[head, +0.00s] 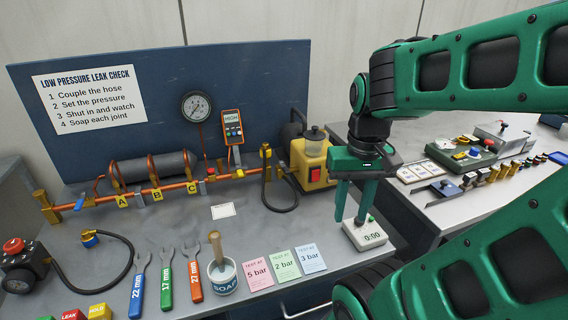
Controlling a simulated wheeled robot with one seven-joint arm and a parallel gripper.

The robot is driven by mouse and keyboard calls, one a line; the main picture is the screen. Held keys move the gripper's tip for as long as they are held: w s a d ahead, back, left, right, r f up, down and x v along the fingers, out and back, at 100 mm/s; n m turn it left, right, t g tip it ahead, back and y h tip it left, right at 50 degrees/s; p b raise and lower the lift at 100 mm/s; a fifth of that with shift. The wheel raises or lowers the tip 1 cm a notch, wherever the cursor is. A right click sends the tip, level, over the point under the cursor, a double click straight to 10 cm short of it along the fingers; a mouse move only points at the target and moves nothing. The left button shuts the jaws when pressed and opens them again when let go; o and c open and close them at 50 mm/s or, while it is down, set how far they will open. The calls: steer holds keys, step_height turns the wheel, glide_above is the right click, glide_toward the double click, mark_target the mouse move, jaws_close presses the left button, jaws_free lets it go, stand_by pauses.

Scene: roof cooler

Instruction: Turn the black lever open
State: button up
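A copper pipe (150,192) with brass fittings runs along the bench in front of the blue board. A small dark part, possibly the black lever (268,154), shows at the upright brass fitting (264,163) at the pipe's right end; it is too small to tell its angle. A blue lever (79,204) sits near the pipe's left end, and a grey one (202,187) near tag C. My gripper (350,220) points down to the right of these fittings, beside the yellow pump. Its two green fingers are apart with nothing visible between them.
A yellow pump (312,165) and a black hose (293,205) stand between my gripper and the pipe's right end. A white timer (364,236) is just below my fingers. Spanners, a soap pot (222,276) and cards (286,264) lie in front. Bare bench lies around the white slip (223,211).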

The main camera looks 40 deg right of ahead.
steer(key=w+d+r+n, duration=0.1)
steer(key=w+r, duration=0.1)
steer(key=w, duration=0.5)
steer(key=w+d+r, duration=0.1)
steer(key=w+r, duration=0.2)
steer(key=w, duration=0.5)
steer(key=r+n, duration=0.1)
steer(key=n, duration=0.1)
glide_above(286, 169)
step_height(286, 169, down, 10)
steer(key=shift+f, duration=0.1)
steer(key=shift+c, duration=0.4)
steer(key=shift+w, duration=0.1)
jaws_close()
